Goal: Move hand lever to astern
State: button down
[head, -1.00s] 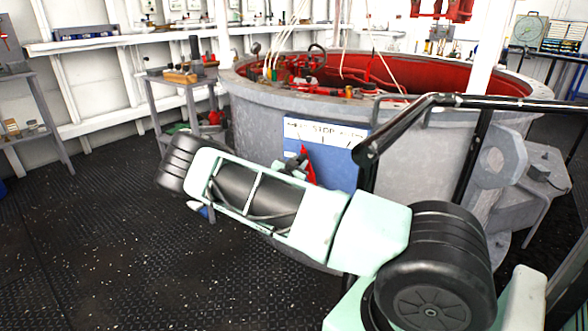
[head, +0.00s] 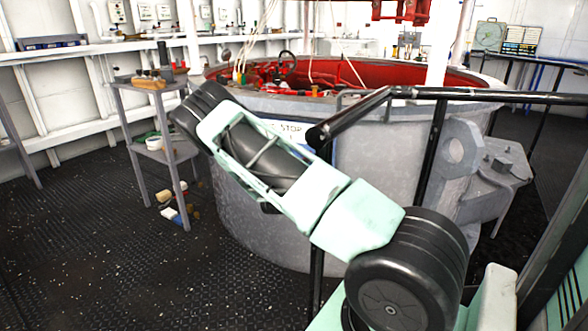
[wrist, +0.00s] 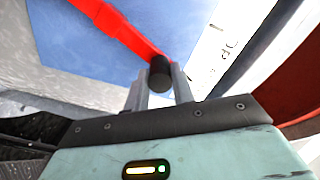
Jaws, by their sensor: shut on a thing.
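The red hand lever (wrist: 125,28) crosses the upper left of the wrist view and ends in a black knob (wrist: 159,75). My gripper (wrist: 160,84) is shut on this knob, with one grey finger on each side. A blue plate (wrist: 80,62) lies behind the lever. A white label (wrist: 228,45) with dark marks and part of a letter shows at the right. In the head view, part of the white label (head: 291,128) reads "STOP" on the side of the grey tub (head: 375,160). My arm hides the lever and gripper there.
A black handrail (head: 470,96) runs across the front of the tub, with posts down to the deck. A grey side table (head: 150,82) with small items stands at the left. Loose objects (head: 172,214) lie below it. The dark deck at the left is open.

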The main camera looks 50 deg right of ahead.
jog(key=shift+s+d+f, duration=0.15)
jog(key=shift+s+f, duration=0.15)
jog(key=shift+s, duration=0.25)
jog(key=shift+m, duration=0.3)
jog(key=c, duration=1.2)
grip_release()
jog(key=shift+w+r, duration=0.1)
jog(key=shift+a, duration=0.35)
jog(key=p+v, duration=0.1)
jog(key=v, duration=1.6)
jog(key=shift+d+p, duration=0.1)
jog(key=shift+p, duration=0.25)
